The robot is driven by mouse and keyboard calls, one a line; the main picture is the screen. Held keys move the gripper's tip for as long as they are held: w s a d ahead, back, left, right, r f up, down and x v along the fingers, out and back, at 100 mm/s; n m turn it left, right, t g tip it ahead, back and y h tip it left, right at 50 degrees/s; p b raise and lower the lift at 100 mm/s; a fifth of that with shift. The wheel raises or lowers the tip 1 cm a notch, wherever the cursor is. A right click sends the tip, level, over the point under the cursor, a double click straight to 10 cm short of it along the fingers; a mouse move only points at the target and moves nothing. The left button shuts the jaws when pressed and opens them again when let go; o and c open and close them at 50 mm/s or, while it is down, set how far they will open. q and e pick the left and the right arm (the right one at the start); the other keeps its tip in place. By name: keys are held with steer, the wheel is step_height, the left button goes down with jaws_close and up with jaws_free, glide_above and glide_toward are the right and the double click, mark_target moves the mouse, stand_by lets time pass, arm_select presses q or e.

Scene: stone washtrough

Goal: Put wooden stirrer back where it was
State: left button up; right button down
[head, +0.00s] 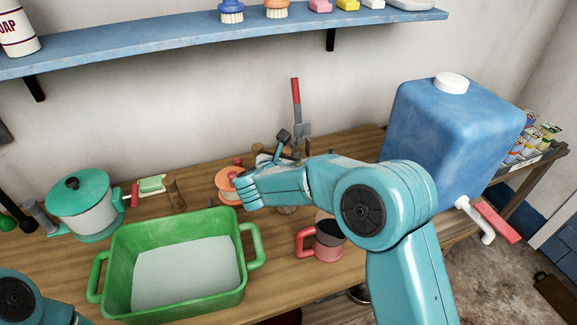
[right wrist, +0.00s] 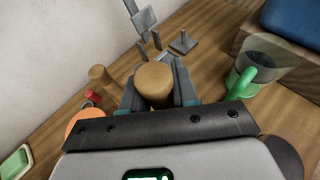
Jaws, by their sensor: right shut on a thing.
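In the right wrist view my right gripper (right wrist: 157,88) is shut on a light brown wooden piece with a rounded end (right wrist: 154,80), which I take to be the wooden stirrer. Its end faces the camera; the rest of it is hidden. In the head view my right arm reaches left over the table, and its own links mostly hide the gripper and the held piece. My left gripper is out of view; only part of my left arm shows at the lower left.
A green basin (head: 178,262) stands front left, beside a teal-lidded pot (head: 82,205). A red mug (head: 325,240) stands below my arm. A blue water container (head: 450,130) stands right. A red-handled tool (head: 296,100) stands behind. A blue shelf (head: 200,36) runs above.

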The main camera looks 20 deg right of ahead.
step_height(320, 180, down, 3)
steer(key=shift+f, duration=0.1)
steer(key=shift+f, duration=0.15)
steer(key=c, duration=0.9)
jaws_free()
steer(key=shift+o, duration=0.2)
steer(key=b+v, duration=0.1)
steer(key=v, duration=1.1)
steer(key=shift+r+b, duration=0.35)
steer(key=shift+w+d, duration=0.1)
